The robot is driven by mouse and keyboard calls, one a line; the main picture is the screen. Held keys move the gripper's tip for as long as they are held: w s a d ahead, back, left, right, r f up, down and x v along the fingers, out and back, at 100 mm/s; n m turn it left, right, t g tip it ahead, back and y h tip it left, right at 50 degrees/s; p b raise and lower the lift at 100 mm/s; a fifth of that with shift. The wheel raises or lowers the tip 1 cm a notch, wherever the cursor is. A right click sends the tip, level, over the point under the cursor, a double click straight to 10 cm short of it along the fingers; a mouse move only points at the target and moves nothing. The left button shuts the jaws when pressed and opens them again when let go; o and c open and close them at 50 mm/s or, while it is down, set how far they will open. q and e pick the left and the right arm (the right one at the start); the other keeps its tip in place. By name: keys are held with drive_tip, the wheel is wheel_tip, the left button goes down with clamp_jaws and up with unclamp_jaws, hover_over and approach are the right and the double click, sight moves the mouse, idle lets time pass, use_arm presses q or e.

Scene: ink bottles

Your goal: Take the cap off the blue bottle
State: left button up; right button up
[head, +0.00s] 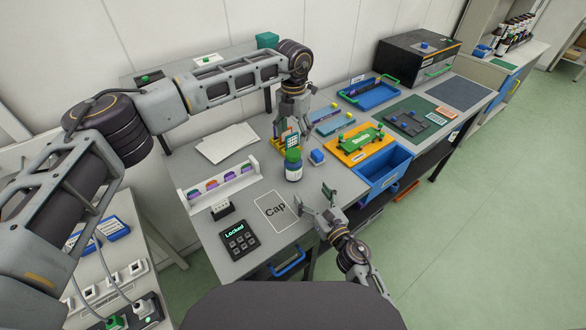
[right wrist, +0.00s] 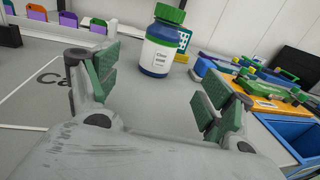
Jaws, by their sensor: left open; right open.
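The blue bottle (head: 293,173) stands upright on the grey table, with a white label. Its green cap (head: 293,155) is on top; the cap also shows in the right wrist view (right wrist: 169,14), above the bottle (right wrist: 157,56). My right gripper (head: 322,198) is open and empty, in front and to the right of the bottle. In the right wrist view, the bottle stands beyond its green-padded fingers (right wrist: 160,95). The "Cap" sheet (head: 276,210) lies bare in front of the bottle.
A small blue block (head: 317,157) sits right of the bottle. A yellow board with a green piece (head: 362,141) and a blue bin (head: 385,168) lie further right. A white rack (head: 222,190) and a "Locked" keypad (head: 238,240) stand left. White papers (head: 228,143) lie behind.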

sight(293, 167)
drive_tip(key=shift+x, duration=6.85)
drive_tip(key=shift+a, duration=0.1)
drive_tip(key=shift+c, duration=0.3)
clamp_jaws()
use_arm(q)
drive_tip(key=shift+m, duration=0.5)
